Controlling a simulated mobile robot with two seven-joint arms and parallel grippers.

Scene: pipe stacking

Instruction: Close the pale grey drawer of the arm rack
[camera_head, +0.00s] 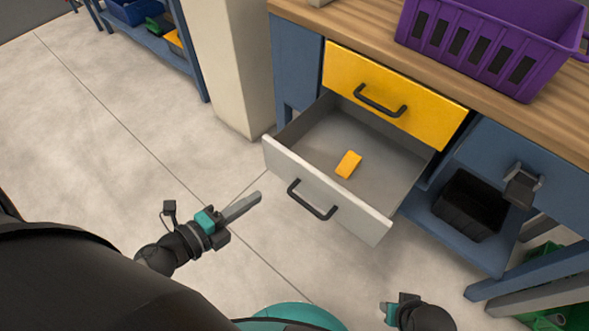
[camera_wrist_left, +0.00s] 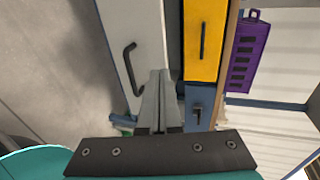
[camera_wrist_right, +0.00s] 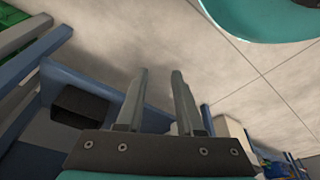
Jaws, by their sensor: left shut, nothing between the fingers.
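The pale grey drawer (camera_head: 330,190) is pulled well out below the shut yellow drawer (camera_head: 395,90) of the blue rack. Its front has a dark bar handle (camera_head: 311,200), and a small orange block (camera_head: 348,164) lies inside. My left gripper (camera_head: 257,197) is shut and empty, in front of the drawer face and left of the handle, apart from it in the head view. In the left wrist view the grey front (camera_wrist_left: 130,35) and its handle (camera_wrist_left: 131,70) show beyond the fingers. My right gripper (camera_head: 385,309) is low at the right; its fingers (camera_wrist_right: 161,72) are apart and empty.
A purple basket (camera_head: 470,45) stands on the wooden worktop (camera_head: 530,115). A black bin (camera_head: 468,205) sits on the lower shelf right of the drawer. A pale pillar (camera_head: 225,70) stands left of the rack. The floor before the drawer is clear.

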